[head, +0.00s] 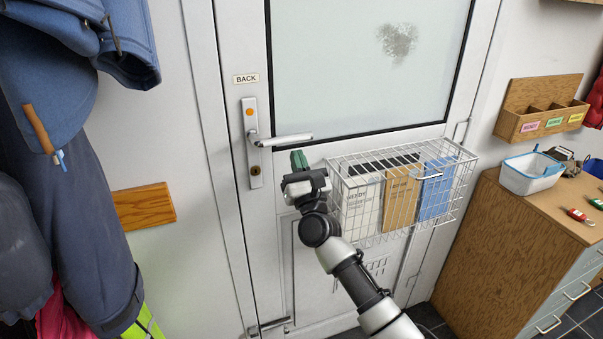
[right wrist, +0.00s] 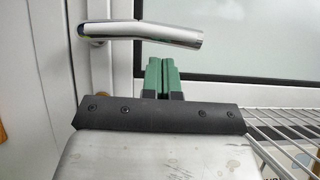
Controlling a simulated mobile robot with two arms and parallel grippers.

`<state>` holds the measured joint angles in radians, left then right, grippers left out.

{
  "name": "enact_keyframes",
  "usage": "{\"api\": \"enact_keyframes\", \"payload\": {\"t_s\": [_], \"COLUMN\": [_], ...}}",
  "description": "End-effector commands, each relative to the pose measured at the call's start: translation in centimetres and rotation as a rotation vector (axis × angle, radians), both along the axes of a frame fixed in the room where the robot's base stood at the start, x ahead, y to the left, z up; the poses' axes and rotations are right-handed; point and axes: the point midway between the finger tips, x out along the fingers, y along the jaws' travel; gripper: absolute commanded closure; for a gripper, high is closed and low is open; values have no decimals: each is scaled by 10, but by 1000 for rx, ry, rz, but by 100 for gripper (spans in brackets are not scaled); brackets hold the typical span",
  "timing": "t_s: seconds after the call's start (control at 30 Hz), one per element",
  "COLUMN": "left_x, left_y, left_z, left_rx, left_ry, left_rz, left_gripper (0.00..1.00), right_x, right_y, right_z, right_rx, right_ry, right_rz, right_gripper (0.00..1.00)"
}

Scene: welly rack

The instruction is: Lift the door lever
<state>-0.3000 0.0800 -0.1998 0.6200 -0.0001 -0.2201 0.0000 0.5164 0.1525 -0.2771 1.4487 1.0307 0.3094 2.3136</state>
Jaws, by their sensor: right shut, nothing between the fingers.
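The door lever (head: 283,140) is a silver handle on a tall plate (head: 252,150) at the left of a white door. It sticks out to the right and looks about level. In the right wrist view the lever (right wrist: 150,32) crosses above the fingers. My right gripper (head: 299,160) has green fingers, shut and empty, pointing up just below the lever's free end. In the right wrist view the fingertips (right wrist: 163,62) are below the lever with a small gap in the picture; I cannot tell the depth. My left gripper is not in view.
A wire basket (head: 448,205) with boxes and folders hangs on the door, close right of my right gripper. Coats (head: 60,180) hang at the left. A wooden cabinet (head: 510,245) with a white tub (head: 530,178) stands at the right. A lower handle (head: 268,326) shows near the bottom.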

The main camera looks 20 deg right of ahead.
Motion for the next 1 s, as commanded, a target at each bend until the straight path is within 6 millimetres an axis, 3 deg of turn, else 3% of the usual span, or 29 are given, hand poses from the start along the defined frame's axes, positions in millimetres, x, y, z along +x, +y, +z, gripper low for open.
{"api": "enact_keyframes", "payload": {"t_s": [0.13, 1.0], "left_x": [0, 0], "left_y": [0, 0], "left_z": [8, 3], "left_rx": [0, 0], "left_ry": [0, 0], "left_rz": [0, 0], "left_gripper": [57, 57], "right_x": [2, 3], "right_y": [0, -2], "right_z": [11, 19], "right_rx": [1, -76], "right_ry": [1, -4], "right_rz": [1, 1], "right_gripper": [100, 100]}}
